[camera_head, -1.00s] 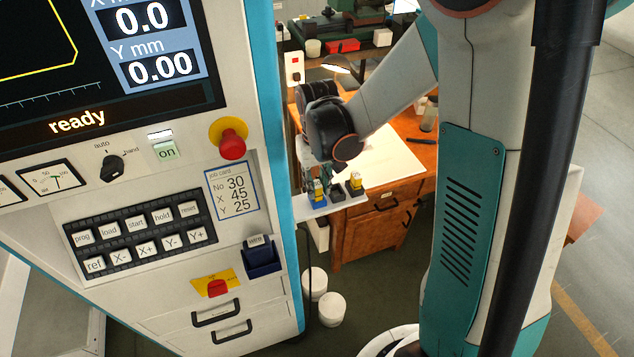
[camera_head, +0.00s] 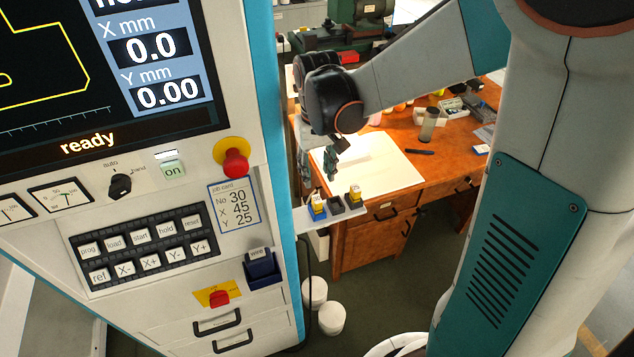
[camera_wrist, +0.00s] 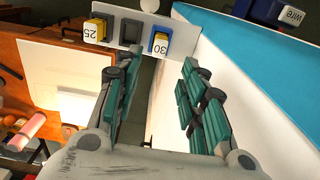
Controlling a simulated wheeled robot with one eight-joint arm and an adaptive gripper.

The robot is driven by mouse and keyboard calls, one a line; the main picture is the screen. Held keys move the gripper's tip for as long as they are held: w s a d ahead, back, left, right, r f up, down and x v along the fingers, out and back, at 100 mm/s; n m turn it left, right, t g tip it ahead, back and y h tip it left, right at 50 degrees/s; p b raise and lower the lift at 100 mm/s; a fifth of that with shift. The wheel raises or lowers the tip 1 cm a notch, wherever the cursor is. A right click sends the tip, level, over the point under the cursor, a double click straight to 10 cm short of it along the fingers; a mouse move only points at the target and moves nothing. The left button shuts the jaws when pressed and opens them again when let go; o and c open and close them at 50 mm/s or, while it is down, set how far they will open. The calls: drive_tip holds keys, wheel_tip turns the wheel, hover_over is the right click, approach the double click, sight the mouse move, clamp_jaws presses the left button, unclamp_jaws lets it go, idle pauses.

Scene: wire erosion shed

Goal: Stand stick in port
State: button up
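Two yellow-and-white blocks, which may be the sticks, stand in holders on a small white shelf at the machine's side. The block marked 30 (camera_wrist: 160,44) is in a blue holder; it also shows in the head view (camera_head: 317,199). The block marked 25 (camera_wrist: 94,31) is in a black holder, also in the head view (camera_head: 354,192). Between them is an empty dark holder (camera_wrist: 130,32). My gripper (camera_wrist: 158,92) is open and empty, its fingers spread wide, apart from the shelf; in the head view it hangs above and behind it (camera_head: 320,160). I cannot tell which opening is the port.
The machine's panel (camera_head: 140,240) fills the left, with a blue pocket marked WIRE (camera_head: 263,270) and a red knob on a yellow plate (camera_head: 218,298). A wooden desk (camera_head: 440,178) with a white sheet stands behind the shelf. White tubs (camera_head: 330,318) are on the floor.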

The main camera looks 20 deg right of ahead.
drive_tip(key=s+r+t, duration=0.7)
drive_tip(key=s+r, duration=0.4)
drive_tip(key=s, duration=0.4)
drive_tip(key=shift+r, duration=0.15)
